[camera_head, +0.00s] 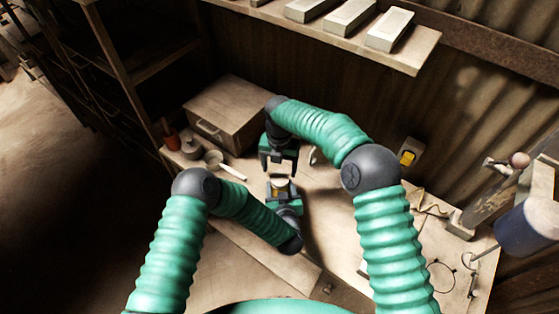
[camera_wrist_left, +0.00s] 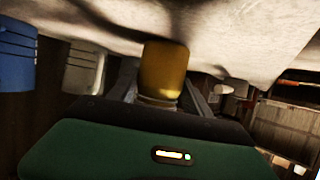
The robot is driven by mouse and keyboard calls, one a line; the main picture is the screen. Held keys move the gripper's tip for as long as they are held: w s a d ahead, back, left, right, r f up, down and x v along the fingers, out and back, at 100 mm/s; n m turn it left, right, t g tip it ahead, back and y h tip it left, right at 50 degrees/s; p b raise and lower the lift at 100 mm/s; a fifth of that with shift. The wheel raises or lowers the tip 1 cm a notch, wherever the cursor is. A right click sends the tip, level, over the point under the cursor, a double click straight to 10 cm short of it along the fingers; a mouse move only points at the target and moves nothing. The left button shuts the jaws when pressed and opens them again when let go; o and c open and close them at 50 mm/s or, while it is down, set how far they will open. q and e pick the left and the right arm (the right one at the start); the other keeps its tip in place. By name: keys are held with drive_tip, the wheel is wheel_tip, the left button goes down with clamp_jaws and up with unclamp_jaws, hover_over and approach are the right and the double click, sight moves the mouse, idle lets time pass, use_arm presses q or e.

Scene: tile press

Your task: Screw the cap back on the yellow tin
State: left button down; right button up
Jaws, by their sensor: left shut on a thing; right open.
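The yellow tin (camera_head: 279,190) is in the middle of the bench in the head view, small and partly covered by my left gripper (camera_head: 281,190). It shows larger in the left wrist view (camera_wrist_left: 164,68), between the fingers of my left gripper, which is shut on it. A pale part shows at one end of the tin; I cannot tell whether it is the cap or the bare neck. My right gripper (camera_head: 279,158) is open, just beyond and above the tin, its fingers pointing down toward it. I see no separate cap for certain.
A wooden box (camera_head: 230,112) stands at the back left of the bench, with a red container (camera_head: 171,139) and a small pale-handled pan (camera_head: 214,160) near it. A shelf (camera_head: 425,49) with pale blocks hangs above. A blue cylinder (camera_head: 528,228) is at the right.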

sight(280, 178)
wheel_tip(280, 178, down, 4)
drive_tip(key=shift+f, duration=0.1)
